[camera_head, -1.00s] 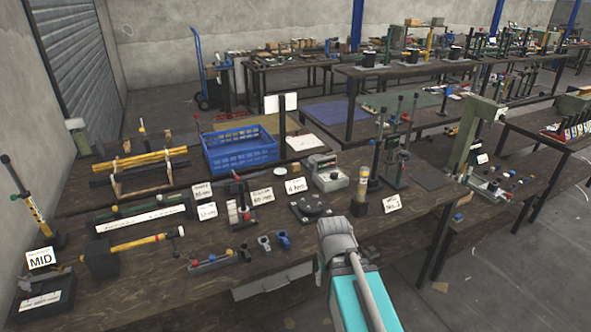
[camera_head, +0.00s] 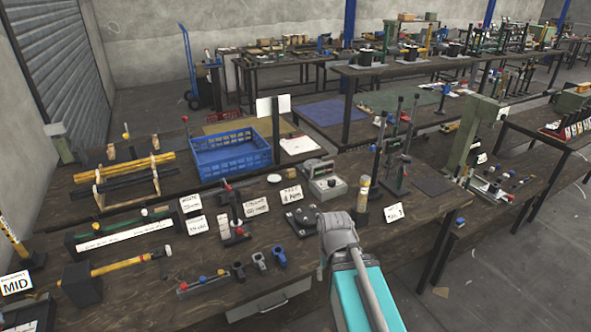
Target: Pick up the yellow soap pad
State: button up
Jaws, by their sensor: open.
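I cannot make out a yellow soap pad for certain in the head view. A small yellowish-tan flat piece (camera_head: 440,291) lies on the floor right of the near bench, but it is too small to identify. My arm, with a teal link and a grey joint, rises from the bottom centre in front of the bench edge. My gripper's fingers cannot be seen.
The near wooden bench (camera_head: 215,281) is crowded with tools, a blue crate (camera_head: 231,154), a yellow-handled tool (camera_head: 125,264) and cards. A green press (camera_head: 474,130) stands at the right. Grey floor (camera_head: 520,270) is mostly open at the lower right.

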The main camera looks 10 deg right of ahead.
aim_at(291, 172)
jog(key=i, duration=1.35)
jog(key=u, duration=0.1)
